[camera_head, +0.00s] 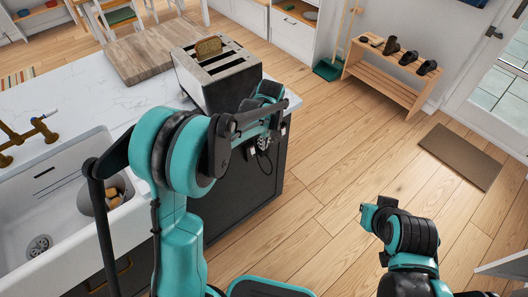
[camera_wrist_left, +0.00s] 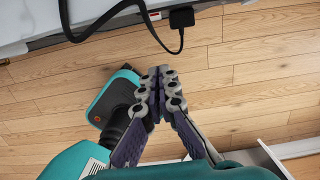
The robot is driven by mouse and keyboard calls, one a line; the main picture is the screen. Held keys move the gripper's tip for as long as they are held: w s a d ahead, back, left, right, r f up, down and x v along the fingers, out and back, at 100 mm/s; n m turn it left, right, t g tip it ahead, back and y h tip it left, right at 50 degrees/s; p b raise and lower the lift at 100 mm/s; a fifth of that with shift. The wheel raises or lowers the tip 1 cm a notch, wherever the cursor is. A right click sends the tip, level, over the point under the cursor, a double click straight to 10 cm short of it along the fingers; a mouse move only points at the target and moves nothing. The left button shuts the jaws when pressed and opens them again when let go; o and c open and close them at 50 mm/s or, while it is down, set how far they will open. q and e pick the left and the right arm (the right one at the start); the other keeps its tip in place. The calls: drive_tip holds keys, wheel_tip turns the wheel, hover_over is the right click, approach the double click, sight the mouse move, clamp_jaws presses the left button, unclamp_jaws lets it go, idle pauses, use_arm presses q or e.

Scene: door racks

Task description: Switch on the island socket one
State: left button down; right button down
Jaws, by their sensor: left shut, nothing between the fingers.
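The island (camera_head: 236,200) has a white marble top and a dark end face. In the left wrist view, a socket with a small red switch (camera_wrist_left: 154,16) shows at the top edge, on the island's side. A black plug (camera_wrist_left: 182,17) with a looping black cable sits just right of the switch. My left gripper (camera_wrist_left: 162,78) is shut and empty, with its fingertips below the switch in that picture, apart from it. In the head view my left gripper (camera_head: 263,145) is beside the island's end face, and the arm partly hides the socket. Whether the switch is on cannot be told.
A toaster (camera_head: 216,76) with bread stands on the island's corner above my left gripper. A wooden board (camera_head: 150,52) and white sink (camera_head: 75,235) are to the left. Wooden floor is clear to the right, before a shoe bench (camera_head: 388,79). My right arm's end shows no clear fingers.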

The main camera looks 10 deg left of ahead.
sight(253, 151)
use_arm(q)
drive_tip(key=shift+w+d+f, duration=0.1)
drive_tip(key=shift+d+f, duration=0.05)
drive_tip(key=shift+f, duration=0.05)
drive_tip(key=w+a+f+b, duration=0.1)
drive_tip(key=f, duration=0.2)
drive_tip(key=w+a+f+b, duration=0.1)
drive_tip(key=f+b, duration=0.1)
drive_tip(key=f, duration=0.2)
drive_tip(key=w+a+f+b, duration=0.1)
drive_tip(key=a+f+b, duration=0.1)
drive_tip(key=f, duration=0.1)
drive_tip(key=shift+w+a+f, duration=0.1)
drive_tip(key=shift+f, duration=0.1)
idle(0.3)
